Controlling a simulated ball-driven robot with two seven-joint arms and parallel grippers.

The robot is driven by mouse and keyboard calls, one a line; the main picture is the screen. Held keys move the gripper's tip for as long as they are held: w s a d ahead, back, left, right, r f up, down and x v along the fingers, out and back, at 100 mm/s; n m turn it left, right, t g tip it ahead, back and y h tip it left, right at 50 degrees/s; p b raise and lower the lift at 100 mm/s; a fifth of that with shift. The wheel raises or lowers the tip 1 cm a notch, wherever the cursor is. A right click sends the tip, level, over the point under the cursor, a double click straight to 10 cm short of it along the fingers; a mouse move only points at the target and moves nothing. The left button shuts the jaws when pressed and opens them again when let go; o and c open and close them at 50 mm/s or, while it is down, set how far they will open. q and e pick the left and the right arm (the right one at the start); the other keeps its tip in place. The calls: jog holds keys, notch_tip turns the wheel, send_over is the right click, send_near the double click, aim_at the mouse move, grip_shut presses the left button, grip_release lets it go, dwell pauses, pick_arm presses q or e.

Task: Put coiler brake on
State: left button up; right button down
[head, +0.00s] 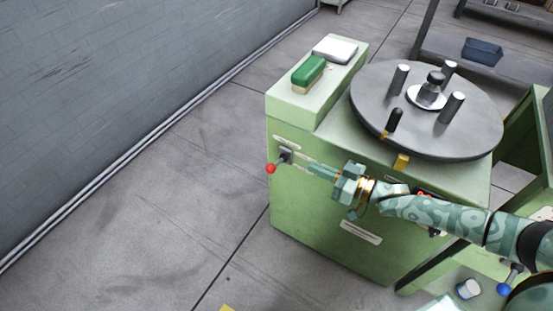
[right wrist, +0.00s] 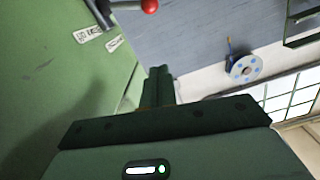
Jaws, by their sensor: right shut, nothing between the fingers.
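The coiler is a green cabinet (head: 330,225) with a round grey turntable (head: 460,135) on top. The brake lever (head: 286,155), with a red ball knob (head: 270,169), sticks out of the cabinet's front near its left edge, the knob low and to the left. My right gripper (head: 314,169) is shut and empty, just right of the lever and apart from it. In the right wrist view the red knob (right wrist: 149,6) is at the top edge, beyond the closed fingers (right wrist: 158,85), with the dark lever (right wrist: 105,12) beside it. My left gripper is not in view.
A green brush (head: 308,71) and a white pad (head: 335,50) lie on the cabinet's raised left top. Posts and a black-handled crank (head: 394,122) stand on the turntable. A grey wall (head: 130,80) runs along the left, with free floor between. A blue bin (head: 482,52) sits on a rear shelf.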

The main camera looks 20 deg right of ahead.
jog(key=b, duration=0.4)
send_over(277, 164)
jog(key=s, duration=0.3)
jog(key=f, duration=0.2)
pick_arm(q)
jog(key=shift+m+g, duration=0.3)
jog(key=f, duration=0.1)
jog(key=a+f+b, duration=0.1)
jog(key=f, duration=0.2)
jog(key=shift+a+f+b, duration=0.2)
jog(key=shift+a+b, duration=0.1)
jog(key=shift+b, duration=0.1)
pick_arm(e)
jog(key=f, duration=0.2)
jog(key=shift+s+f, duration=0.2)
jog(key=shift+f, duration=0.15)
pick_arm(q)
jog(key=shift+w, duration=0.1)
